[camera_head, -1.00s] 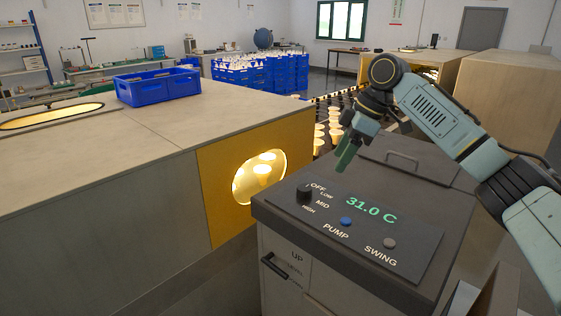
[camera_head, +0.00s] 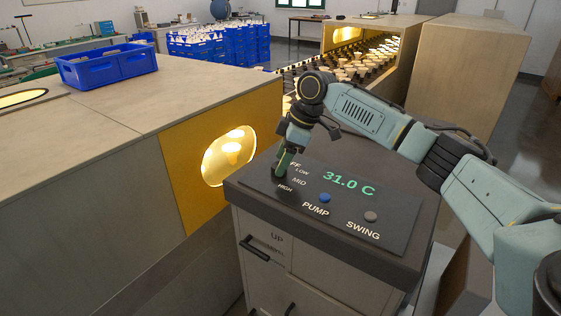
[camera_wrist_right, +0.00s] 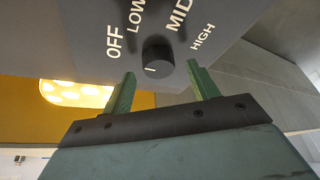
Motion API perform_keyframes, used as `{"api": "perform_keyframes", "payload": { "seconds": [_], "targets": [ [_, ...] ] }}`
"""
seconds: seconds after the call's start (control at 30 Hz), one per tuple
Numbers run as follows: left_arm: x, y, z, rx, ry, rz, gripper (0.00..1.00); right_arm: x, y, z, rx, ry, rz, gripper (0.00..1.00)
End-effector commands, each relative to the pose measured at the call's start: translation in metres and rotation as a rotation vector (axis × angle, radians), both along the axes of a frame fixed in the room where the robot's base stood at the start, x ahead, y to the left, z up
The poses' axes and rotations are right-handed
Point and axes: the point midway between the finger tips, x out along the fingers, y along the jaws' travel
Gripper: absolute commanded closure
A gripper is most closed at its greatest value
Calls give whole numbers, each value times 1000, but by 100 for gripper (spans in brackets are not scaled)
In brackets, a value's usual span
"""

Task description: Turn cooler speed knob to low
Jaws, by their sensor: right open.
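The cooler speed knob (camera_wrist_right: 157,56) is a black round knob on the cooler's dark top panel (camera_head: 388,232). In the right wrist view, the labels OFF, LOW, MID and HIGH fan around its far side. A short pale mark shows on the knob's near edge; I cannot tell which setting it stands for. My right gripper (camera_wrist_right: 159,69) is open, with one green fingertip on each side just short of the knob. In the head view, my right gripper (camera_head: 281,166) comes down over the knob and hides most of it. My left gripper is not in view.
The panel also has a blue PUMP button (camera_head: 324,198), a grey SWING button (camera_head: 371,216) and a green 31.0 C display (camera_head: 348,182). A wooden enclosure with a yellow end (camera_head: 180,180) stands left of the cooler. A blue crate (camera_head: 108,66) sits on it.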

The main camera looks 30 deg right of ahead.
Motion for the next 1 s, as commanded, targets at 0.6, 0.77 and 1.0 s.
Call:
{"api": "perform_keyframes", "payload": {
  "seconds": [0.6, 0.77, 1.0],
  "targets": [
    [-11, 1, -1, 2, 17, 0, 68, 3, 5, -13, 1, 1, 0, 60],
    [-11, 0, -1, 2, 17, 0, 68, 3, 5, -13, 1, 1, 0, 81],
    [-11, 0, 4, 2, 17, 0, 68, 2, 5, -12, 0, 2, -14, 85]
  ]
}}
